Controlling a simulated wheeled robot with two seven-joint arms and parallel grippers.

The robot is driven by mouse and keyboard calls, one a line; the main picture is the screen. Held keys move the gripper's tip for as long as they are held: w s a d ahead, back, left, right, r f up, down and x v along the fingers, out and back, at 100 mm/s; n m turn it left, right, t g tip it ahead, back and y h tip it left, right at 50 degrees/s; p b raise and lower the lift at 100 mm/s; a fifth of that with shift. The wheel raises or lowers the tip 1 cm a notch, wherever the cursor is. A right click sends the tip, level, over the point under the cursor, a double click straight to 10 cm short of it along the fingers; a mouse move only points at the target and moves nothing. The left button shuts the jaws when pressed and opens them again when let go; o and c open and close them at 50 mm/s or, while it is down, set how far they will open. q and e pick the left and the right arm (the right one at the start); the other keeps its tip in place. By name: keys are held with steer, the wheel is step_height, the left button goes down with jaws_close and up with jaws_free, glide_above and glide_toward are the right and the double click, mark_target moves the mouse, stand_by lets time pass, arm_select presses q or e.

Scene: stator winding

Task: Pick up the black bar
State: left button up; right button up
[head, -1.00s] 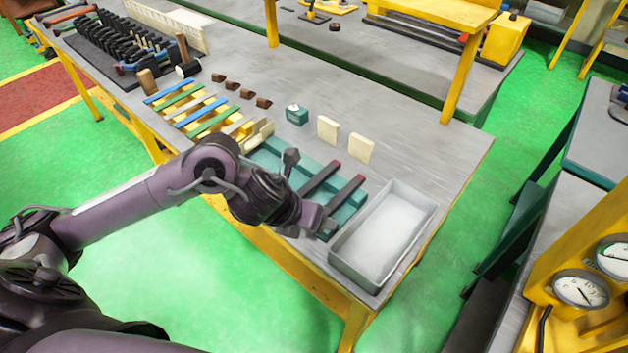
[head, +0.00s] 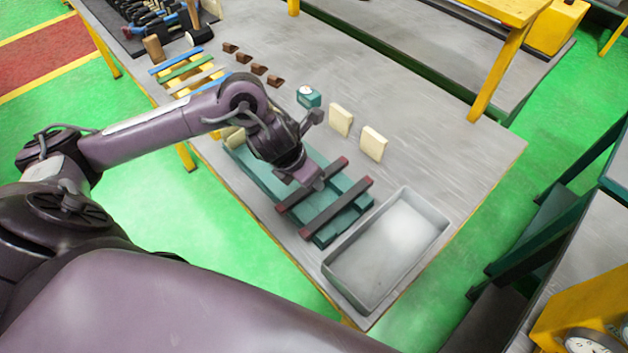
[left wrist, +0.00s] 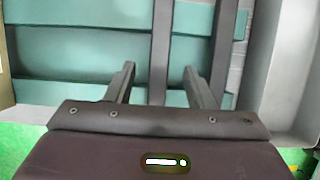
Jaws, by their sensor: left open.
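Two black bars with dark red ends lie side by side across a teal block on the table. The nearer-left bar (head: 297,195) and the nearer-right bar (head: 335,210) show in the head view. My left gripper (head: 316,184) is above the bars, open and empty. In the left wrist view, one black bar (left wrist: 160,40) runs between the open fingers (left wrist: 160,70). The other bar (left wrist: 225,40) lies to the right of the right finger. I cannot tell the height of the fingers above the bar. My right gripper is not in view.
A grey open tray (head: 386,250) stands right of the teal block (head: 253,175). Two cream blocks (head: 374,143) and a small teal box (head: 309,97) stand behind. Several brown pieces and colored strips (head: 183,68) lie farther left. The table behind the cream blocks is clear.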

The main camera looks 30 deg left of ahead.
arm_select(q)
steer(key=x, duration=0.3)
steer(key=shift+w+d+f, duration=0.1)
steer(key=shift+w+f, duration=0.1)
steer(key=shift+w, duration=0.05)
steer(key=shift+f, duration=0.1)
jaws_close()
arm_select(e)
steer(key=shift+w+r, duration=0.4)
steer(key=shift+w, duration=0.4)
